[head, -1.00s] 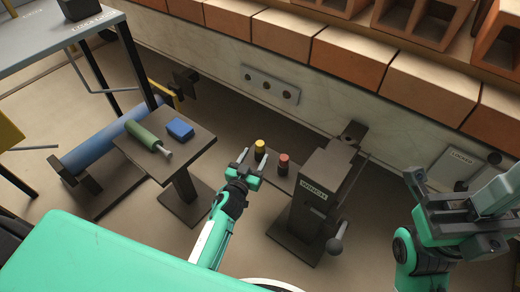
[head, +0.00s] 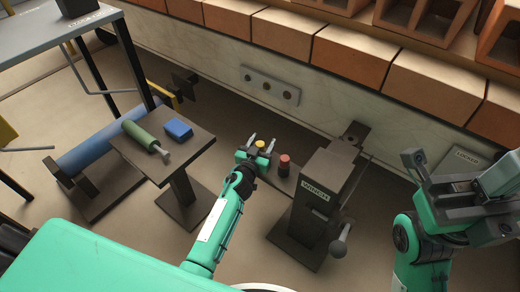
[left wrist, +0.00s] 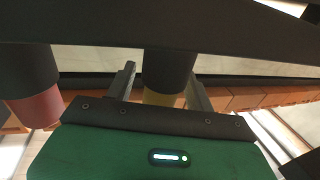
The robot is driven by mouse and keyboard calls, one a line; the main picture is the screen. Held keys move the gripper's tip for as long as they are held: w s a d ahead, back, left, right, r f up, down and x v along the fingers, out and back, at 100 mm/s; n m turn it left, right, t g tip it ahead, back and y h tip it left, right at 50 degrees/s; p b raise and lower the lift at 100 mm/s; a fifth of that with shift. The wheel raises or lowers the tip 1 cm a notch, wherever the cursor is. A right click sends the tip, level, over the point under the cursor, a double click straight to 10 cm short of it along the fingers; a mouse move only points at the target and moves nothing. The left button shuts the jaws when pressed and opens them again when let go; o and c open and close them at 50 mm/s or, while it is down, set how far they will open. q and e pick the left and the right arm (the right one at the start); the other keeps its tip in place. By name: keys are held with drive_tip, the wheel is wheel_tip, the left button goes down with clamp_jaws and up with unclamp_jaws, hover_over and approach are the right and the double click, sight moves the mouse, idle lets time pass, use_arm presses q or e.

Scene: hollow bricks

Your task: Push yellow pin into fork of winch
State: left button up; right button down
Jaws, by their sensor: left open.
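The winch (head: 318,200) is a dark upright housing with a label and a ball-ended lever. The yellow pin (head: 260,144) and a red pin (head: 285,160) stand on a low dark bar beside it. My left gripper (head: 262,141) is open, with one finger on each side of the yellow pin. In the left wrist view the yellow pin (left wrist: 164,98) shows between the spread fingers, its lower part hidden by the palm; contact cannot be told. The red pin (left wrist: 38,107) is outside the fingers. I cannot make out the fork clearly. My right gripper (head: 450,170) is at the right, its jaws unclear.
A small dark table (head: 198,143) at the left holds a green roller (head: 139,132) and a blue block (head: 179,129). A blue cylinder (head: 85,150) lies behind it. A wall with a three-hole plate (head: 270,86) and a row of bricks (head: 350,58) closes the back.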

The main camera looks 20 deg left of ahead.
use_arm(q)
drive_tip(key=c, duration=1.1)
drive_tip(key=shift+o, duration=0.2)
drive_tip(key=shift+r, duration=0.2)
